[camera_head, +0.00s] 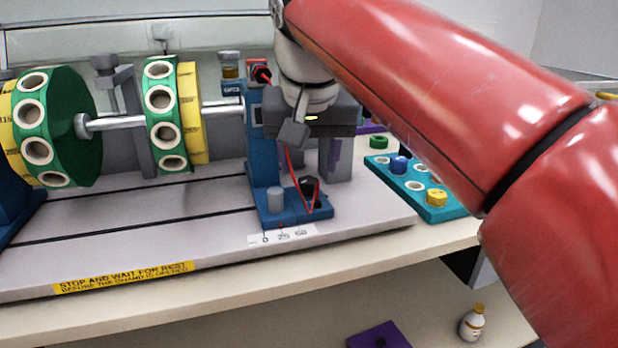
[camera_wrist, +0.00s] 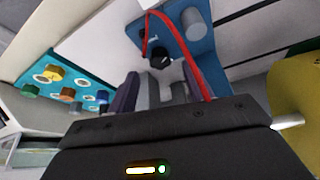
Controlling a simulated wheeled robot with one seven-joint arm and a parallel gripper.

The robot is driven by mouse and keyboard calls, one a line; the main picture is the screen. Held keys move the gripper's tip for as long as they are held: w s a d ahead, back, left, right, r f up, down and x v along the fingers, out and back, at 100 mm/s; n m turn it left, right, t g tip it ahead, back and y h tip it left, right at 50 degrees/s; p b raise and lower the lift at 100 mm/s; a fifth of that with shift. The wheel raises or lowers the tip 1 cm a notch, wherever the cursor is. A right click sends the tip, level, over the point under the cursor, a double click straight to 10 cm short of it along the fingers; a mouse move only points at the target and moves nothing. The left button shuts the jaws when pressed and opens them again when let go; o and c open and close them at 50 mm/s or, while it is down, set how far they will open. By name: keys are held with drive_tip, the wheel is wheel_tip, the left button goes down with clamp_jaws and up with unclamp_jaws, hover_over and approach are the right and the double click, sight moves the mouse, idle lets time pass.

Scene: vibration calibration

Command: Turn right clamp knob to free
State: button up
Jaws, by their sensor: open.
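The right clamp knob is a small black knob (camera_head: 308,186) on the foot of the blue right bearing stand (camera_head: 262,150). A red cable hangs in front of it in the head view. In the wrist view the black knob (camera_wrist: 160,58) lies ahead of the fingertips, on the blue foot (camera_wrist: 178,25). My gripper (camera_head: 316,150) is above the knob and apart from it, pointing down. Its fingers (camera_wrist: 158,88) are open, with nothing held between them. The knob's pointer position is too small to read.
The red cable (camera_wrist: 190,52) passes close to a finger. A shaft with green and yellow discs (camera_head: 172,115) lies left. A teal tray with coloured plugs (camera_head: 412,187) stands right.

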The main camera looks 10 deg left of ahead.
sight(308, 180)
drive_tip(key=shift+b+x, duration=0.3)
drive_tip(key=shift+x, duration=1.5)
drive_tip(key=shift+c, duration=0.2)
drive_tip(key=c, duration=0.9)
